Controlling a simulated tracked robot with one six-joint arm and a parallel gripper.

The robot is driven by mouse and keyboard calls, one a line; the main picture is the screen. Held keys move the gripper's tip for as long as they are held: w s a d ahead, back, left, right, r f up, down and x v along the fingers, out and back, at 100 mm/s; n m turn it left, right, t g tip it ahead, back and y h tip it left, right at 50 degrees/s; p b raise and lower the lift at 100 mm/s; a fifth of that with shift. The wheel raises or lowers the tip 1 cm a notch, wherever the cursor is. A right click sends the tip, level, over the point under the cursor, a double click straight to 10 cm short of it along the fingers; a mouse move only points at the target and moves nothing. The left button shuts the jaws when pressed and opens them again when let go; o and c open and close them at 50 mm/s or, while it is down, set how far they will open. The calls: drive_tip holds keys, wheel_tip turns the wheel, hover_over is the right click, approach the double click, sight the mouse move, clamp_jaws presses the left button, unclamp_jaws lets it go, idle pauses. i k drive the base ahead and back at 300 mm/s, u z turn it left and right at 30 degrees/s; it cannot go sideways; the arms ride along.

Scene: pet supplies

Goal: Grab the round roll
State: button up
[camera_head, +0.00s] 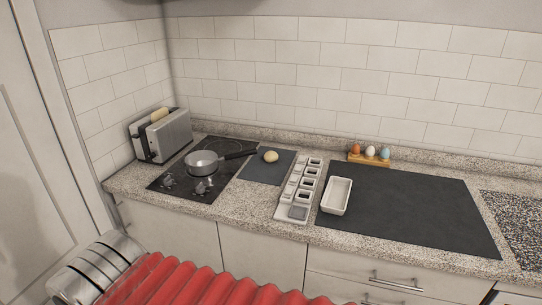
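The round roll (271,157) is small, pale tan and rounded. It rests on a small dark square mat (262,171) on the speckled counter, left of centre. Nothing touches it from above, and its whole upper side shows. No gripper fingers can be made out in this view, so I cannot tell where my gripper is relative to the roll.
A saucepan (201,163) sits on the black hob (172,184), its handle pointing towards the roll. A toaster (165,136) holding bread (159,115) stands in the left corner. Right are a divided white tray (283,213), white dish (336,196), egg holder (368,160) and large dark mat (420,215).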

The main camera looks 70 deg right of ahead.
sight(270, 157)
drive_tip(key=z, duration=0.55)
drive_tip(key=i, duration=1.1)
drive_tip(key=z, duration=0.65)
